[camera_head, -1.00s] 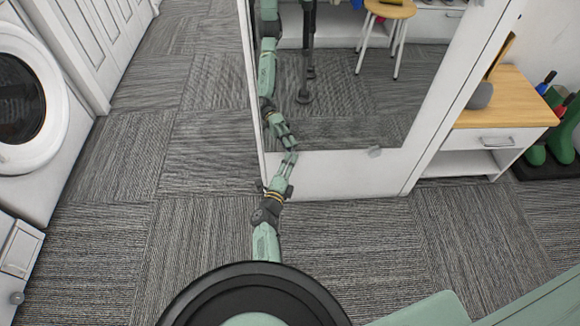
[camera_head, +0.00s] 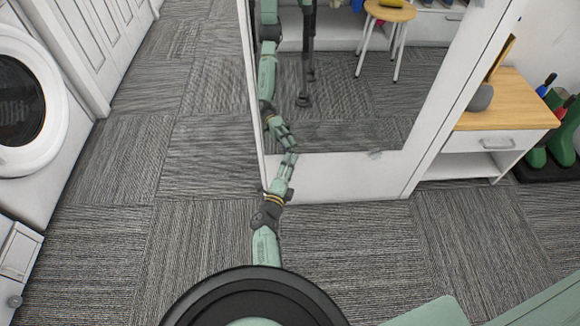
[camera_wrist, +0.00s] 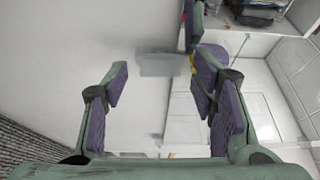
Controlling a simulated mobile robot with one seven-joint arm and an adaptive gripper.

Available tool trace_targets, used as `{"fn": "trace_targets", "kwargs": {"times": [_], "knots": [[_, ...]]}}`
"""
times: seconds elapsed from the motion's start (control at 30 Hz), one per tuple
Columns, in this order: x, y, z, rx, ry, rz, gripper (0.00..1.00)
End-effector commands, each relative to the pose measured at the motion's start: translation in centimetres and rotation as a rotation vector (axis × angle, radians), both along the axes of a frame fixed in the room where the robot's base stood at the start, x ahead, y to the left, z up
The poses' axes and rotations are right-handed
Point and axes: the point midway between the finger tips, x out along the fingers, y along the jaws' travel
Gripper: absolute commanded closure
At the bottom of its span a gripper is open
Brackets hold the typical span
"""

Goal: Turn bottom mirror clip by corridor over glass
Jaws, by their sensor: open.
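The mirror (camera_head: 350,115) is set in a white panel (camera_head: 345,178). A small grey clip (camera_head: 375,154) sits at the mirror's bottom edge, right of my gripper. My gripper (camera_head: 288,158) is at the lower left of the mirror, close to the panel, with its reflection just above. In the wrist view my gripper (camera_wrist: 160,82) is open, one finger on each side. A pale grey, blurred clip (camera_wrist: 158,63) shows between and slightly beyond the fingertips, apart from both. Any clip at the mirror's bottom left is hidden by my gripper in the head view.
A wooden-topped white cabinet (camera_head: 500,105) stands right of the mirror panel, with green boots (camera_head: 560,140) beyond it. A white washing machine (camera_head: 35,110) stands at the left. The carpet (camera_head: 190,150) between is clear. The stool appears only as a reflection.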

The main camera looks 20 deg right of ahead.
Motion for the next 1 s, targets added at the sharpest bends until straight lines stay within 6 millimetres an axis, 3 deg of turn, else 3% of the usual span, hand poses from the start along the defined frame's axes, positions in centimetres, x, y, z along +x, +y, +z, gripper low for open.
{"fn": "trace_targets", "kwargs": {"times": [0.37, 0.8, 1.0], "knots": [[0.0, 0.0, 0.6, 0.001, -0.002, -0.001, 0.47], [0.1, -0.1, 8.5, -0.002, -0.011, -0.004, 0.47], [0.0, -0.1, 10.0, -0.002, -0.004, -0.002, 0.47]]}}
